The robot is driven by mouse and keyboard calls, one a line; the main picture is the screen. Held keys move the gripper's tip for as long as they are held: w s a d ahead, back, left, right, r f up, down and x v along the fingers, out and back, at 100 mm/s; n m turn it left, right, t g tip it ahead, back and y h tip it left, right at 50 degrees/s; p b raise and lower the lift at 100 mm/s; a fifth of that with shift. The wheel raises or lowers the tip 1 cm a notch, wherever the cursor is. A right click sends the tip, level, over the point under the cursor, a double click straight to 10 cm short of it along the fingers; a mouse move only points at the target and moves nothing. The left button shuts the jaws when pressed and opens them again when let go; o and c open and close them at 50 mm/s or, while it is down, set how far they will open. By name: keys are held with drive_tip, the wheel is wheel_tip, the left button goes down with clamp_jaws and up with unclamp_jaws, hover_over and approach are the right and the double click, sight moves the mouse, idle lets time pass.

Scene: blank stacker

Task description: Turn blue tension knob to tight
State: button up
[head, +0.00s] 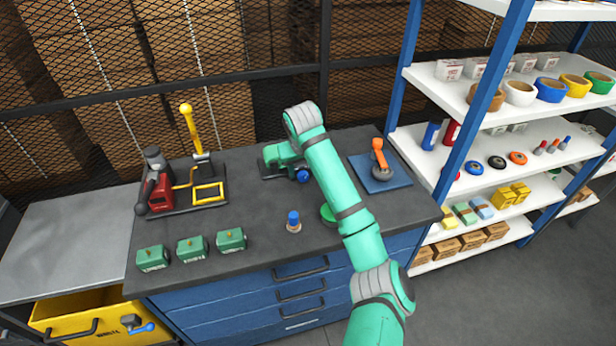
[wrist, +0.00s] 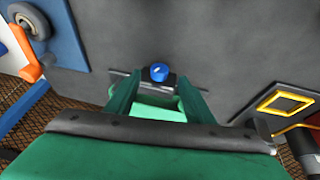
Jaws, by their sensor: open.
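The blue tension knob (wrist: 159,72) shows in the wrist view, with a small pale mark on its face. It sits on a dark mount by the light green machine body (wrist: 160,110). In the head view the knob (head: 303,175) is at the front of the green machine (head: 283,156), beside my arm. My gripper (wrist: 160,78) is open, its two green fingers on either side of the knob in the picture. I cannot tell whether they touch it or how deep they reach. My arm hides the gripper in the head view.
A blue-topped bottle (head: 294,220), several green boxes (head: 192,249) and a green round item (head: 328,213) are on the dark bench (head: 262,200). A yellow-handled press (head: 192,135) is left; an orange-handled tool (head: 380,158) on a blue mat is right. Shelves stand further right.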

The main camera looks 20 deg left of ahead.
sight(304, 178)
drive_tip(key=x, duration=0.6)
drive_tip(key=shift+w+f, duration=0.15)
drive_tip(key=shift+f, duration=0.1)
drive_tip(key=c, duration=1)
